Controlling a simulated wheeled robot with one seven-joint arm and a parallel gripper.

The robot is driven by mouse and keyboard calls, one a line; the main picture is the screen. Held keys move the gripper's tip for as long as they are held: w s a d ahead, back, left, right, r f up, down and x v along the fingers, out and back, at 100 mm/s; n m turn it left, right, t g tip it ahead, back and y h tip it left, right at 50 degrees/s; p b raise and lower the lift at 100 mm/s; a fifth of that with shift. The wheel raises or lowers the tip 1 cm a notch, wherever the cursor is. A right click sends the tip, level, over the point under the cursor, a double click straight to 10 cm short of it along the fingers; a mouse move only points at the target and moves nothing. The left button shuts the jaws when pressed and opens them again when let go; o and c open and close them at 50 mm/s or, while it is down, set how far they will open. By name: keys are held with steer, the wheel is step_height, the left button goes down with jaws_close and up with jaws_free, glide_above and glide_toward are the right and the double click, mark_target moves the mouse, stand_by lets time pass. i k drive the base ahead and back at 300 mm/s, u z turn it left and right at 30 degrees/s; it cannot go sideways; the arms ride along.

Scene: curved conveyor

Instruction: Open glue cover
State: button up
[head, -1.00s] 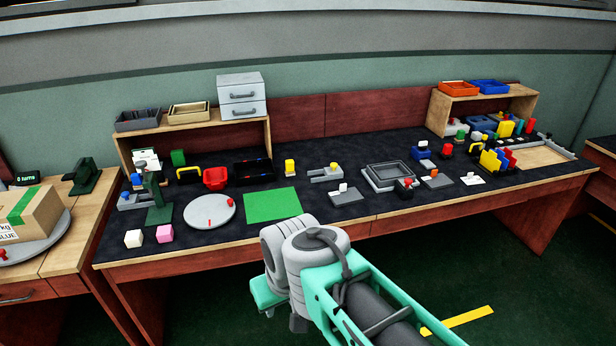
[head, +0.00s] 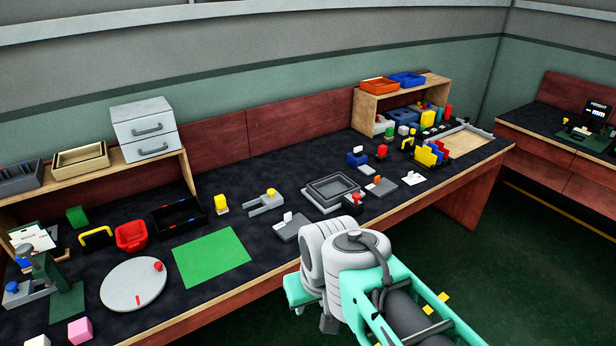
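I cannot tell for certain which item is the glue or its cover; the small items on the bench are too small to read. A grey plate with a white knob (head: 290,226) lies nearer the front edge. My arm's grey joint and teal link show in front of the bench. My gripper's fingers are not visible, so its opening is hidden.
The dark bench (head: 320,150) is crowded. A grey tray (head: 333,190), a green mat (head: 211,256), a round grey turntable (head: 125,290), a red bin (head: 131,236) and a black bin (head: 178,215) stand on it. A wooden shelf (head: 366,112) stands at the back right. Open floor lies right of my arm.

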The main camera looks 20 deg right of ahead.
mark_target(272, 196)
steer(key=z, duration=0.15)
steer(key=i, duration=0.85)
steer(key=u, duration=0.75)
steer(key=i, duration=0.5)
steer(key=u, duration=0.45)
